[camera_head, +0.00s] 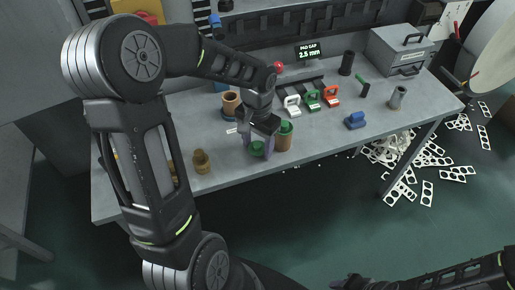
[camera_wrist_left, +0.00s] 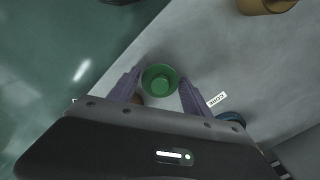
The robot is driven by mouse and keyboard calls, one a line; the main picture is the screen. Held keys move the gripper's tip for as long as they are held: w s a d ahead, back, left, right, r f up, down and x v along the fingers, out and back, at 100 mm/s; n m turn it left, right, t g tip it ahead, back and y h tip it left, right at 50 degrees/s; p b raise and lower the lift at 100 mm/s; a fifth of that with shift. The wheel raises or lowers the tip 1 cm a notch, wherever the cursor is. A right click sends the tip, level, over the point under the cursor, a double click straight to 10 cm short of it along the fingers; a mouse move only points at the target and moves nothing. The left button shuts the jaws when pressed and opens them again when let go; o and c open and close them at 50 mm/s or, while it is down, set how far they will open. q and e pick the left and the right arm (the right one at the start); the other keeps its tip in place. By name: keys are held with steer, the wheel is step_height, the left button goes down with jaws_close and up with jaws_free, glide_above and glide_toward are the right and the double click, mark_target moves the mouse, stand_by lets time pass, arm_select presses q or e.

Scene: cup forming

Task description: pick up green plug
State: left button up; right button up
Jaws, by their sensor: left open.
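A green plug (camera_head: 257,148) sits low near the table's front edge, between the two purple fingers of my left gripper (camera_head: 258,143). The left wrist view shows the round green plug (camera_wrist_left: 160,79) from above, with one finger on each side and gaps between. My left gripper (camera_wrist_left: 160,88) is open, pointing down around the plug. A second green piece (camera_head: 286,127) sits on top of a brown cylinder (camera_head: 284,142) just right of the gripper. My right arm shows at the bottom right, its gripper (camera_head: 350,283) cut off by the frame edge.
A tan cup-like piece (camera_head: 201,161) stands left of the gripper, and a brown cup (camera_head: 231,102) behind it. White, green and red handled pieces (camera_head: 313,100) line the back. A blue block (camera_head: 355,121) and grey cylinder (camera_head: 397,98) stand right. The front right tabletop is mostly clear.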

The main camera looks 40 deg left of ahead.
mark_target(258, 144)
stand_by(0.6)
arm_select(q)
steer(key=c, duration=1.1)
step_height(258, 144, up, 10)
steer(key=shift+p, duration=0.35)
stand_by(0.3)
